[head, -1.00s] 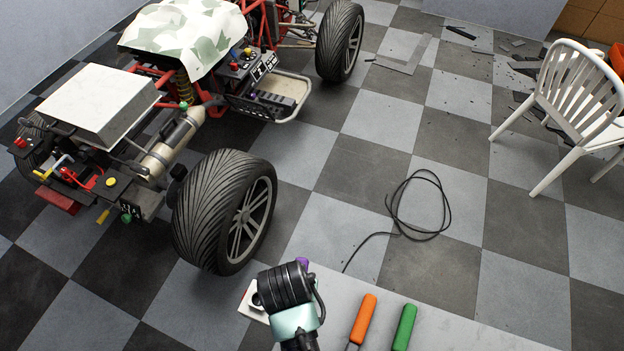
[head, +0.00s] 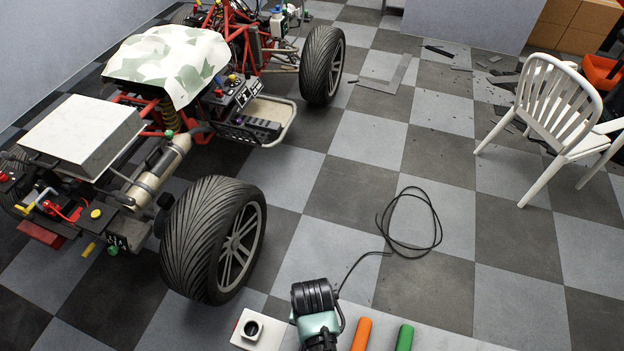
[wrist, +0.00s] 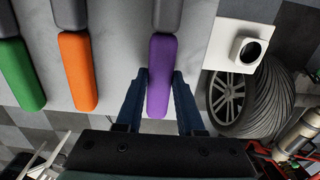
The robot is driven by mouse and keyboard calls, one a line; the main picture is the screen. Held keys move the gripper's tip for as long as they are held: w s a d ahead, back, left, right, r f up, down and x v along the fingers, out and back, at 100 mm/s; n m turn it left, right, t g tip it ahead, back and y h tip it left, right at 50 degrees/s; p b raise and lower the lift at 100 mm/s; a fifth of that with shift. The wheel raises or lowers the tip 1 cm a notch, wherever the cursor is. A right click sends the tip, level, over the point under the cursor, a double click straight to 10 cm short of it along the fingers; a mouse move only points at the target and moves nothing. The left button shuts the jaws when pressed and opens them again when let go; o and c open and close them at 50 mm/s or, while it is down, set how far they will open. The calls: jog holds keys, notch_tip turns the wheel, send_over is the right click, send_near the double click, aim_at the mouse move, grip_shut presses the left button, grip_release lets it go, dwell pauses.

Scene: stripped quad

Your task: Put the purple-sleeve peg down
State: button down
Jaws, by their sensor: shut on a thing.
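The purple-sleeve peg (wrist: 162,72) is between the two fingers of my gripper (wrist: 161,84) in the wrist view, and the gripper is shut on it. Its dark grey end (wrist: 167,14) runs out of the top of that view. The peg lies parallel to the pegs beside it, over the pale grey surface (wrist: 118,50). I cannot tell whether it touches that surface. In the head view my arm's end hides the purple-sleeve peg and the fingers.
An orange-sleeve peg (head: 361,334) and a green-sleeve peg (head: 403,338) lie to the right of my arm in the head view. A white block with a round black-rimmed opening (head: 258,330) is to its left. A vehicle's tyre (head: 205,240) stands beyond the surface.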

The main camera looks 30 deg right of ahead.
jog(key=shift+f, duration=0.35)
jog(key=shift+f, duration=0.1)
jog(key=c, duration=0.5)
grip_release()
notch_tip(320, 180, up, 12)
jog(key=shift+r, duration=0.1)
jog(key=shift+w, duration=0.15)
